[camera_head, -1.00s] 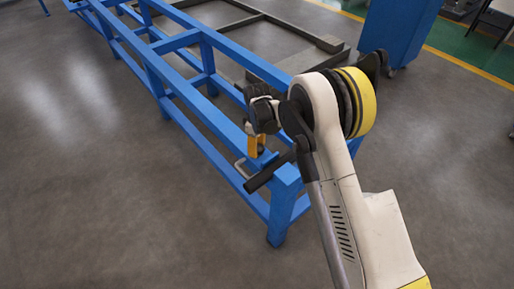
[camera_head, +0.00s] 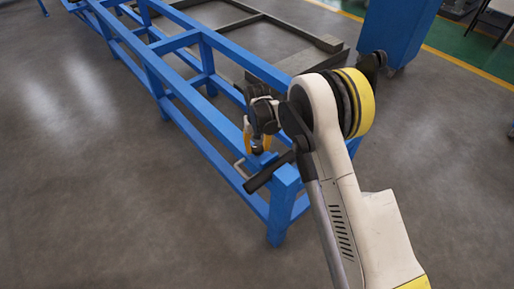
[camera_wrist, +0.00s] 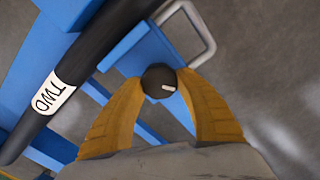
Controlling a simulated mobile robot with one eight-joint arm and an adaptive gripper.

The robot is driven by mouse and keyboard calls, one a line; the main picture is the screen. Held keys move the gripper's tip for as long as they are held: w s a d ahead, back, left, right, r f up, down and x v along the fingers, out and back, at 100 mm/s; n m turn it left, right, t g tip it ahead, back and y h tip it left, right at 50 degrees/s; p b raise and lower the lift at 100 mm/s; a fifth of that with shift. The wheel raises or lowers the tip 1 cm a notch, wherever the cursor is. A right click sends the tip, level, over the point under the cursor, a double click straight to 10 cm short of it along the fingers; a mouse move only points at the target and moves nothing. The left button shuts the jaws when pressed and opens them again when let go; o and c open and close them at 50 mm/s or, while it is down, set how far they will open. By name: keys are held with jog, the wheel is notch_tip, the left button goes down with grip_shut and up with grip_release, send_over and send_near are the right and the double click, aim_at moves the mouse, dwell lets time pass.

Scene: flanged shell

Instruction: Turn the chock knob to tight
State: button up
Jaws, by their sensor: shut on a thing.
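In the head view my gripper (camera_head: 258,143) is at the corner end of the blue frame (camera_head: 192,114), partly hidden by my wrist. The knob cannot be made out clearly there.
A black bar (camera_wrist: 75,70) with a white label reading "TWO" runs beside the knob at left. A grey metal loop handle (camera_wrist: 208,40) is just beyond the knob. A blue cabinet (camera_head: 398,30) stands at the back right. The grey floor at left is clear.

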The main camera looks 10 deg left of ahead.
aim_at(258, 147)
jog(key=shift+m, duration=1.6)
jog(key=o, duration=0.9)
notch_tip(258, 147, up, 12)
